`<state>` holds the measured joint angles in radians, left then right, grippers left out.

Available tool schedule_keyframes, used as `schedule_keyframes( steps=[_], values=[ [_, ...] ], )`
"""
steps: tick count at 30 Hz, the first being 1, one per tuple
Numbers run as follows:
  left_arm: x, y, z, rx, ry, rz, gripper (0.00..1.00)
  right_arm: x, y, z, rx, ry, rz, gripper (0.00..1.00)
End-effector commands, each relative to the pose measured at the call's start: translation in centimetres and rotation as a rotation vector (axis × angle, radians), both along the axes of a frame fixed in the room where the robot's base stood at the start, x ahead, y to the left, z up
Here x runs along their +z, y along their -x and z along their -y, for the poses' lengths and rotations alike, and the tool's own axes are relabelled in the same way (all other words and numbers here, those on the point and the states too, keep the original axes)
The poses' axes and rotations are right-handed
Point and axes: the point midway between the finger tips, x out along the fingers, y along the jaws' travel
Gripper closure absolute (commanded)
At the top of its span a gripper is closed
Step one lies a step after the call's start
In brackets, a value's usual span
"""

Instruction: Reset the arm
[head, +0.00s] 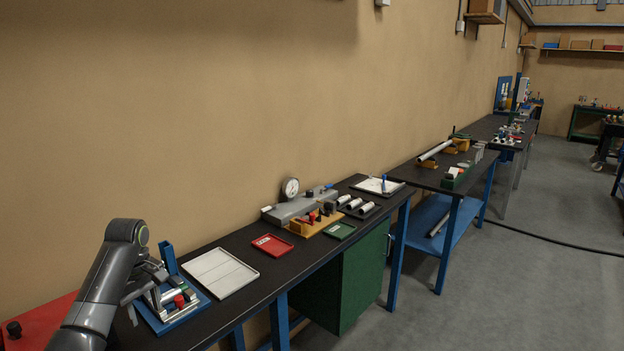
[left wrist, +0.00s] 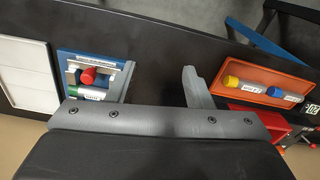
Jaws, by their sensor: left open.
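My left arm comes in from the left in the head view, with its left gripper (head: 146,283) over the near end of the dark bench. In the left wrist view the left gripper (left wrist: 158,84) has its two fingers spread apart, with only dark bench top between them. It is open and empty. A blue fixture (head: 160,324) with a red knob and metal parts lies just below and beside the gripper. It also shows in the left wrist view (left wrist: 103,57), by the left finger, with a green-labelled cylinder. My right gripper is not in view.
A white tray (head: 219,270) lies right of the fixture. An orange tray (left wrist: 258,86) with yellow-capped and blue-capped cylinders lies right of the gripper. Farther along are a red tray (head: 272,244), a dial gauge (head: 290,188) and a green tray (head: 339,230). Grey floor is open at right.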

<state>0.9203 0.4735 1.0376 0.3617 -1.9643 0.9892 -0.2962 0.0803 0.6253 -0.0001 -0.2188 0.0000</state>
Motion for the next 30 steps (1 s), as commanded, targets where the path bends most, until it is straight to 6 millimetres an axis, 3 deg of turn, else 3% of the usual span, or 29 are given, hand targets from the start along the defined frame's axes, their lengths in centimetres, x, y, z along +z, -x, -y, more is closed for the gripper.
schedule_keyframes(
  steps=[8, 12, 18, 24, 30],
  values=[
    [-7.4, 4.2, 1.0, -0.182, -0.045, 0.011, 0.54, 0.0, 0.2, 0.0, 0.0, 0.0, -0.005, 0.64],
    [-12.1, 8.3, 2.0, -0.321, -0.07, 0.028, 0.54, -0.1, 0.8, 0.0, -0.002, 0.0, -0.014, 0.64],
    [-16.9, 15.1, 3.6, -0.508, -0.095, 0.059, 0.54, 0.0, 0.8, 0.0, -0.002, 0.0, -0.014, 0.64],
    [-19.4, 22.7, 5.1, -0.668, -0.12, 0.096, 0.54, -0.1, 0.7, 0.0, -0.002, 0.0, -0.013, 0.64],
    [-19.6, 30.4, 6.3, -0.801, -0.154, 0.134, 0.54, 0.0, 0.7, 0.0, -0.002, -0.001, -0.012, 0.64]
  ],
)
